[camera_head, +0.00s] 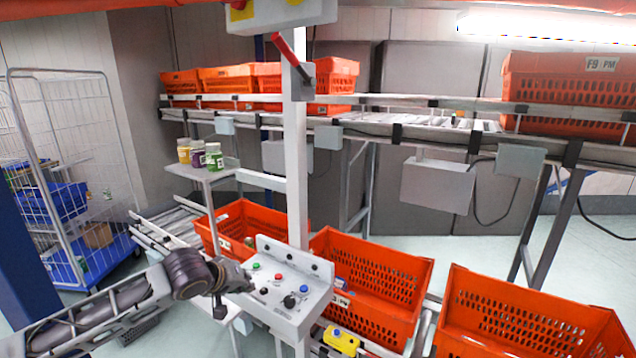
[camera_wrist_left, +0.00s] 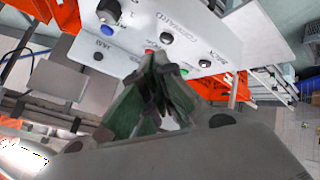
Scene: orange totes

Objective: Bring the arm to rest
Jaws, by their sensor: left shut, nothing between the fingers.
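My left arm (camera_head: 130,305) comes in from the lower left. My left gripper (camera_head: 240,279) is at the left edge of a white control box (camera_head: 290,308). In the left wrist view the gripper fingers (camera_wrist_left: 165,72) are shut and empty. Their tips are close in front of the panel (camera_wrist_left: 207,35), near its red button (camera_wrist_left: 149,51); I cannot tell whether they touch it. My right gripper is not in view.
A white post (camera_head: 297,180) rises behind the control box. Orange totes (camera_head: 365,275) stand behind it and to its right (camera_head: 520,320). Jars (camera_head: 198,155) stand on a small shelf. A wire cage cart (camera_head: 75,180) is at left. More totes (camera_head: 230,80) line the upper conveyor.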

